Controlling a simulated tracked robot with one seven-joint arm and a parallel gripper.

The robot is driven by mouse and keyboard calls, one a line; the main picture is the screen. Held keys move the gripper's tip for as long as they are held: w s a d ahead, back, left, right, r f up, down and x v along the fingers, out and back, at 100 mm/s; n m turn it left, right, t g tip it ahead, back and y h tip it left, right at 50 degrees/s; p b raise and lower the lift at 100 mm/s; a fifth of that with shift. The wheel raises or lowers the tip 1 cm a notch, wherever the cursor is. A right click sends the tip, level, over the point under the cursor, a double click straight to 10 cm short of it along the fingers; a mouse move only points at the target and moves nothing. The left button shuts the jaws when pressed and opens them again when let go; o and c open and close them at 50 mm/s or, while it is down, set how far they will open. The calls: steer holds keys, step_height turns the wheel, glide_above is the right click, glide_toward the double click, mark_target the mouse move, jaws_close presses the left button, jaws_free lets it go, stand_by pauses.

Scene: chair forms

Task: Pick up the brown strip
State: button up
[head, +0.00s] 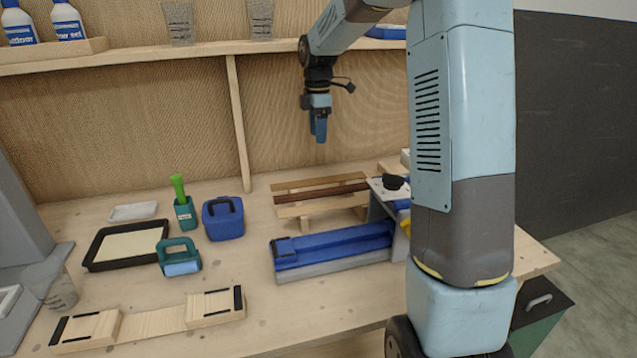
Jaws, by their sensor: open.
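A dark brown strip (322,193) lies lengthwise on a low pale wooden rack (306,222) at the back right of the bench. A lighter tan strip (318,182) lies behind it and a pale strip (315,207) in front of it. The dark strip's right end meets or passes behind a white plate with a black knob. My gripper (320,138) hangs pointing down above the rack, well clear of the strips. It is empty, and its jaws show nearly edge-on.
A blue and grey trough-like fixture (330,248) stands in front of the rack, with the white plate (385,187) at its right. A blue box (223,218), green container (185,213), black tray (90,262) and wooden jig (150,322) stand left. A shelf (150,56) runs above.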

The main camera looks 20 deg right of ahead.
glide_above(317, 181)
steer(key=f, duration=0.8)
steer(key=shift+w+d+f, duration=0.2)
steer(key=shift+f, duration=0.1)
steer(key=shift+s+a+f, duration=0.1)
steer(key=shift+f, duration=1.3)
steer(key=shift+s+a+f, duration=0.1)
steer(key=shift+f, duration=1.25)
steer(key=c, duration=0.8)
steer(key=shift+r, duration=0.1)
